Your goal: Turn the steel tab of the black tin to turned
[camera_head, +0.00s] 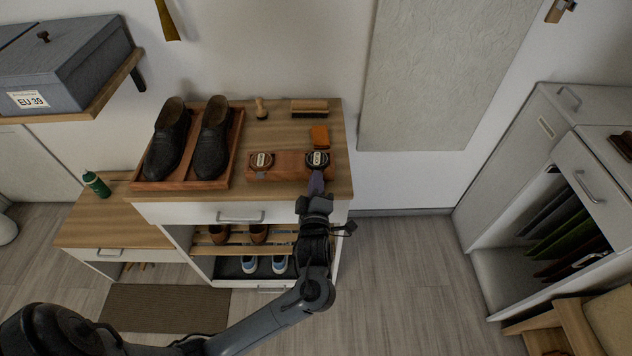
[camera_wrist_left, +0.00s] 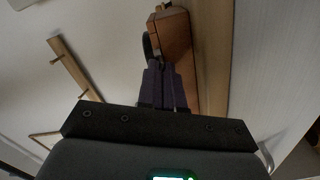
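Two round dark tins with pale labels sit in a reddish-brown wooden holder (camera_head: 289,169) on the cabinet top. The right tin (camera_head: 318,157) looks black; the left tin (camera_head: 262,160) is dark too. My left gripper (camera_head: 317,180) reaches up from the front, its purple fingertips at the front edge of the right tin. In the left wrist view the fingers (camera_wrist_left: 160,75) lie close together, their tips by a dark round edge (camera_wrist_left: 147,46) beside the wooden holder (camera_wrist_left: 174,45). The steel tab is hidden, so I cannot tell whether the fingers grip it. My right gripper is not in view.
Black shoes (camera_head: 212,140) stand in a wooden tray (camera_head: 237,150) to the left. A brush (camera_head: 309,107), an orange block (camera_head: 319,135) and a small wooden-handled tool (camera_head: 261,108) lie behind the holder. Open floor (camera_head: 400,270) is to the right.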

